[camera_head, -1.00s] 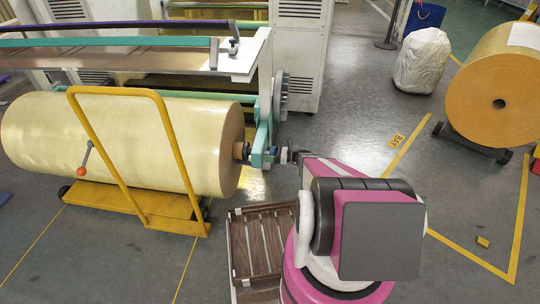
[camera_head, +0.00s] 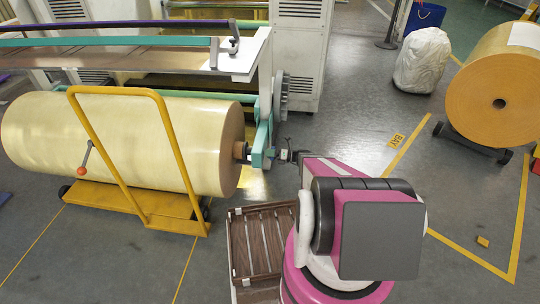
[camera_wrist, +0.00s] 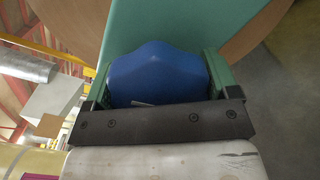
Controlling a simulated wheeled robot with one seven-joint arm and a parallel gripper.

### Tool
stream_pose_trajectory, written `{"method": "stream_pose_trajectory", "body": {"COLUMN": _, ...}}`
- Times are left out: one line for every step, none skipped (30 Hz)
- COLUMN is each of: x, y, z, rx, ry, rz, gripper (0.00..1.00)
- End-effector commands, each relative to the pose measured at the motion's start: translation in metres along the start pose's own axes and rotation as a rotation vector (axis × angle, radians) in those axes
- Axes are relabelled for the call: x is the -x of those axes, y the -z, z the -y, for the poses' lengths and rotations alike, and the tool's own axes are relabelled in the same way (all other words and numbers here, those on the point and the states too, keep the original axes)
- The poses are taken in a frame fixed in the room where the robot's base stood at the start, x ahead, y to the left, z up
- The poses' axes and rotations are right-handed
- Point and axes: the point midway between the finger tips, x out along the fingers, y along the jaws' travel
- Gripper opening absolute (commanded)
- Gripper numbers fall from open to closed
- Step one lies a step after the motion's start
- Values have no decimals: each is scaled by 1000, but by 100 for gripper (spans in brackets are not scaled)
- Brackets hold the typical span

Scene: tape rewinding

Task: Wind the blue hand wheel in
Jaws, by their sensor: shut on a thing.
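The blue hand wheel (camera_wrist: 158,75) fills the middle of the wrist view, in front of a teal machine bracket. My gripper (camera_wrist: 155,92) is shut on the wheel, with one finger at each side of it. In the head view my gripper (camera_head: 286,155) reaches left to the teal bracket (camera_head: 263,145) at the right end of the large yellow roll (camera_head: 120,140). The wheel is small and mostly hidden there. A dark shaft end shows between bracket and roll.
The yellow trolley (camera_head: 130,200) with its tall handle stands under the roll. A brown slatted crate (camera_head: 255,245) is on the floor near my base. A white sack (camera_head: 422,60) and another roll (camera_head: 490,90) stand at the right. The floor between is open.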

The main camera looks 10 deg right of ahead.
Motion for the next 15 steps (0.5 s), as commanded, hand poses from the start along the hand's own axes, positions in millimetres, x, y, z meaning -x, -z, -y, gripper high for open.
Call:
{"method": "stream_pose_trajectory", "body": {"x": 1, "y": 1, "z": 1, "rx": -12, "ry": 3, "rz": -2, "gripper": 57}}
{"method": "stream_pose_trajectory", "body": {"x": 1, "y": 1, "z": 1, "rx": -17, "ry": 3, "rz": -2, "gripper": 57}}
{"method": "stream_pose_trajectory", "body": {"x": 1, "y": 1, "z": 1, "rx": -22, "ry": 3, "rz": -2, "gripper": 57}}
{"method": "stream_pose_trajectory", "body": {"x": 1, "y": 1, "z": 1, "rx": -25, "ry": 3, "rz": -2, "gripper": 57}}
{"method": "stream_pose_trajectory", "body": {"x": 1, "y": 1, "z": 1, "rx": -28, "ry": 3, "rz": -2, "gripper": 57}}
{"method": "stream_pose_trajectory", "body": {"x": 1, "y": 1, "z": 1, "rx": -31, "ry": 3, "rz": -2, "gripper": 57}}
{"method": "stream_pose_trajectory", "body": {"x": 1, "y": 1, "z": 1, "rx": -32, "ry": 3, "rz": -2, "gripper": 57}}
{"method": "stream_pose_trajectory", "body": {"x": 1, "y": 1, "z": 1, "rx": -33, "ry": 3, "rz": -2, "gripper": 57}}
{"method": "stream_pose_trajectory", "body": {"x": 1, "y": 1, "z": 1, "rx": -34, "ry": 3, "rz": -2, "gripper": 57}}
{"method": "stream_pose_trajectory", "body": {"x": 1, "y": 1, "z": 1, "rx": -34, "ry": 3, "rz": -2, "gripper": 57}}
{"method": "stream_pose_trajectory", "body": {"x": 1, "y": 1, "z": 1, "rx": -34, "ry": 3, "rz": -2, "gripper": 57}}
{"method": "stream_pose_trajectory", "body": {"x": 1, "y": 1, "z": 1, "rx": -34, "ry": 3, "rz": -2, "gripper": 57}}
{"method": "stream_pose_trajectory", "body": {"x": 1, "y": 1, "z": 1, "rx": -34, "ry": 3, "rz": -2, "gripper": 57}}
{"method": "stream_pose_trajectory", "body": {"x": 1, "y": 1, "z": 1, "rx": -33, "ry": 3, "rz": -3, "gripper": 57}}
{"method": "stream_pose_trajectory", "body": {"x": 1, "y": 1, "z": 1, "rx": -33, "ry": 3, "rz": -3, "gripper": 57}}
